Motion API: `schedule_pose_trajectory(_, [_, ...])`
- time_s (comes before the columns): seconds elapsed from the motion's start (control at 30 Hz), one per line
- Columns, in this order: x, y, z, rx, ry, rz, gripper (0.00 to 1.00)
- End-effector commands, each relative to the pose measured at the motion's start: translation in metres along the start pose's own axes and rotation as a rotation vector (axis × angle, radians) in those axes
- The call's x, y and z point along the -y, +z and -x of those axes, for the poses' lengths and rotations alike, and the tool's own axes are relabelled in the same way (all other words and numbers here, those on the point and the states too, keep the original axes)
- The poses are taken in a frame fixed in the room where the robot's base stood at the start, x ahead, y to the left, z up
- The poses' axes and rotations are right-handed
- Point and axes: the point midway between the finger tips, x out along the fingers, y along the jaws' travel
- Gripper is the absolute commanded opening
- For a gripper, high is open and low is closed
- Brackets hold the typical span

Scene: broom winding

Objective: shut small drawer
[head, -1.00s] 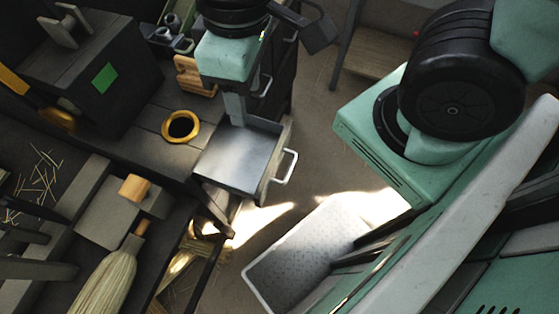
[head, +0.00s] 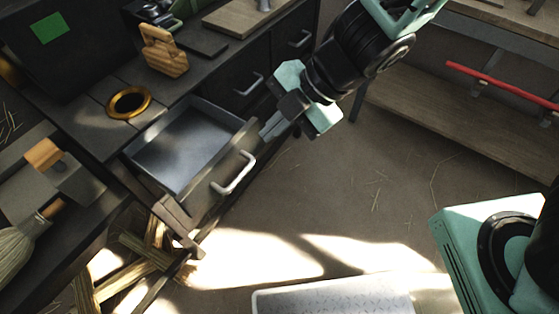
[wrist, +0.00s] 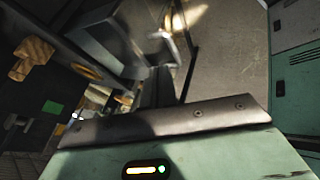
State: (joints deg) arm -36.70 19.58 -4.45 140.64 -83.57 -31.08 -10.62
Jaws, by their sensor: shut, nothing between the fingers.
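The small drawer (head: 185,150) is pulled out from the dark workbench and looks empty inside. Its front carries a pale bar handle (head: 235,174) facing the open floor. My gripper (head: 270,128) is shut and empty, just right of the drawer's far front corner. Its fingertips point toward the drawer front; I cannot tell whether they touch it.
Closed drawers (head: 250,85) line the bench behind. A gold ring (head: 129,102) and a wooden block (head: 163,50) are on the benchtop. A broom head (head: 14,252) lies at left. Floor in front of the drawer is open, with a pale tray (head: 335,298) below.

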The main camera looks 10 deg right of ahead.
Motion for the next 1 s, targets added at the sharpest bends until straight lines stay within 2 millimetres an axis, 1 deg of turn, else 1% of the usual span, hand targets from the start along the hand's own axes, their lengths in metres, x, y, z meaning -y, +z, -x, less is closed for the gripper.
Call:
schedule_pose_trajectory(0.17, [0.003,0.000,-0.019,-0.009,-0.009,0.012,0.00])
schedule_pose_trajectory(0.4, [0.004,0.000,-0.063,-0.008,-0.008,0.011,0.00])
schedule_pose_trajectory(0.5, [0.004,0.000,-0.079,-0.007,-0.008,0.010,0.00])
schedule_pose_trajectory(0.6, [0.003,0.000,-0.090,-0.006,-0.006,0.009,0.00])
schedule_pose_trajectory(0.77, [0.002,-0.001,-0.099,-0.006,-0.006,0.008,0.00])
schedule_pose_trajectory(1.0, [0.002,-0.001,-0.100,-0.005,-0.005,0.007,0.00])
